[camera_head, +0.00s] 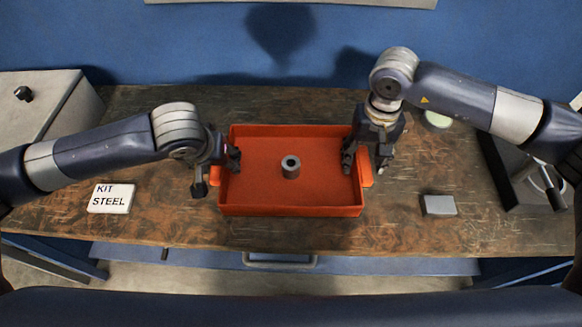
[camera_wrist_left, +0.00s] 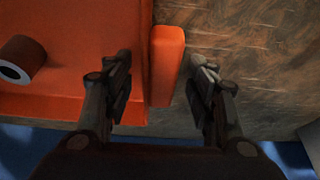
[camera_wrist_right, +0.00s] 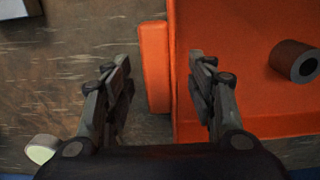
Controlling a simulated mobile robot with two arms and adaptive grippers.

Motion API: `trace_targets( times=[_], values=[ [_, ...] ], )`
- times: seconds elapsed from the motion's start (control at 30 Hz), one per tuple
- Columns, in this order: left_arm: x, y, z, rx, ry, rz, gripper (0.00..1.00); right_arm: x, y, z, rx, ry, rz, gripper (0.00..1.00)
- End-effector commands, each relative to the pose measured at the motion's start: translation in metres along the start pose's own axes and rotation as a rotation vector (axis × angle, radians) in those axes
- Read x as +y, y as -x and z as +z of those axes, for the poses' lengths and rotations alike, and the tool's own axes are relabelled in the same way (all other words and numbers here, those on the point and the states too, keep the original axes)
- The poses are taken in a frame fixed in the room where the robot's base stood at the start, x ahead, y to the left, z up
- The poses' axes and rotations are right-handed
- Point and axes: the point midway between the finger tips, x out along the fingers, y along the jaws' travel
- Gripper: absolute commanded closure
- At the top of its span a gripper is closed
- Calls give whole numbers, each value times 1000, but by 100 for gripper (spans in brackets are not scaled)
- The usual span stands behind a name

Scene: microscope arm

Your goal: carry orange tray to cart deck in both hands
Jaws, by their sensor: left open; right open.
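The orange tray (camera_head: 240,200) lies flat on the worn workbench, with a grey hollow cylinder (camera_head: 291,167) standing inside it. My left gripper (camera_head: 217,172) is open at the tray's left handle. In the left wrist view that handle (camera_wrist_left: 167,60) lies between the two fingers, with visible gaps. My right gripper (camera_head: 365,165) is open at the right handle (camera_head: 367,176). In the right wrist view the handle (camera_wrist_right: 154,65) also lies between the open fingers, nearer the left one. I cannot make out a cart deck.
A "KIT STEEL" card (camera_head: 111,198) lies left of the tray. A small grey block (camera_head: 438,205) lies to the right. A grey box with a black knob (camera_head: 23,94) stands far left and a dark-based device (camera_head: 520,190) far right. A blue wall is behind the bench.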

Motion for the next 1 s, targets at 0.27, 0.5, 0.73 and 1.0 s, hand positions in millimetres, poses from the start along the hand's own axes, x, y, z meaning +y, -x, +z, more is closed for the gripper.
trace_targets(
  times=[0.27,0.5,0.73,1.0],
  values=[
    [0,-11,0,1,-1,0,48,0,-10,0,1,1,-1,48],
    [0,-10,0,1,-1,1,62,0,-10,0,1,1,-1,62],
    [0,-10,0,1,-1,1,100,0,-10,0,1,1,-1,100],
    [0,-9,-2,4,-1,2,100,0,-8,-1,2,1,-1,100]
  ],
)
